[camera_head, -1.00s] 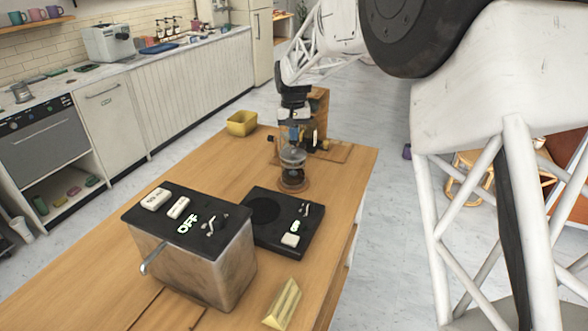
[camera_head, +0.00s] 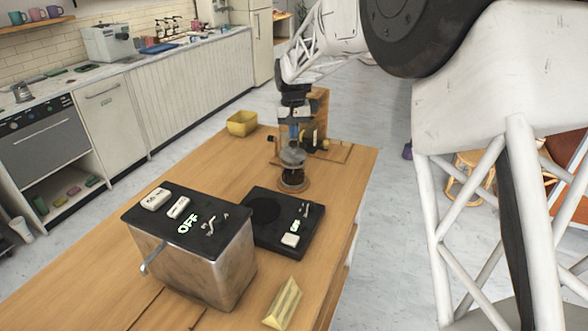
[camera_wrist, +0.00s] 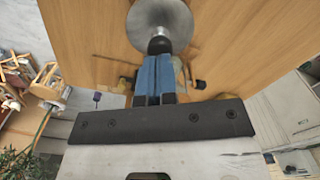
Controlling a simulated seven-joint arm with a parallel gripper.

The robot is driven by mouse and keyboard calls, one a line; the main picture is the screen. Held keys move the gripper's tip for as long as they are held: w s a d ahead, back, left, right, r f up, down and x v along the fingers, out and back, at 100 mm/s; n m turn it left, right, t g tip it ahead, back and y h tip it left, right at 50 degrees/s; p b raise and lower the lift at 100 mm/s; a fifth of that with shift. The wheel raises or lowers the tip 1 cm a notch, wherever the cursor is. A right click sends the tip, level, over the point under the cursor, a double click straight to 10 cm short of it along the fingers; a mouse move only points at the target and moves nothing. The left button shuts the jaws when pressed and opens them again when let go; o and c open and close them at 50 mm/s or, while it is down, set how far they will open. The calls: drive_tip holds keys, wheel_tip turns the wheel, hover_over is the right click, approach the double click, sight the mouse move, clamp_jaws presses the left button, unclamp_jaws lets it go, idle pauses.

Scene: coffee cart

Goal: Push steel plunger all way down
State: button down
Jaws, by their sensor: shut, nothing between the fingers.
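The glass French press (camera_head: 292,176) stands upright on a round wooden coaster near the table's far right, with dark contents low in the glass. Its steel lid (camera_wrist: 160,18) shows as a round disc at the top of the wrist view. The dark plunger knob (camera_wrist: 160,45) sits over the lid, right at my fingertips. My gripper (camera_wrist: 153,62) is shut and empty, its blue fingers pointing at the knob. In the head view my gripper (camera_head: 294,140) is directly above the press. I cannot tell whether the fingertips touch the knob, and the rod is hidden.
A black hot plate (camera_head: 270,240) is in front of the press. A steel box with a black "OFF" top (camera_head: 170,205) stands at front left. A wooden stand (camera_head: 318,105) is close behind my gripper. A yellow bin (camera_head: 241,123) is at back left; a yellow wedge-shaped block (camera_head: 284,303) is in front.

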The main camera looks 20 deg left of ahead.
wheel_tip(320, 180, up, 7)
drive_tip(key=shift+f, duration=0.15)
idle(0.9)
idle(0.4)
drive_tip(key=s+d+r+m, duration=0.1)
drive_tip(key=s+d+r, duration=0.3)
drive_tip(key=d, duration=0.8)
drive_tip(key=s+d+r+m+t, duration=0.1)
drive_tip(key=s+d, duration=0.5)
drive_tip(key=d, duration=0.5)
drive_tip(key=s+d+r+m, duration=0.1)
drive_tip(key=s+d+r, duration=0.3)
drive_tip(key=d, duration=0.8)
drive_tip(key=s+d+f+m, duration=0.1)
drive_tip(key=s+d+f, duration=0.2)
drive_tip(key=s+d, duration=0.3)
drive_tip(key=s+d+f+m+t, duration=0.1)
drive_tip(key=s+d+f, duration=0.2)
drive_tip(key=s, duration=1)
drive_tip(key=s+d+f+m, duration=0.1)
drive_tip(key=s+d+f, duration=0.3)
drive_tip(key=s+d, duration=0.6)
drive_tip(key=shift+t, duration=0.3)
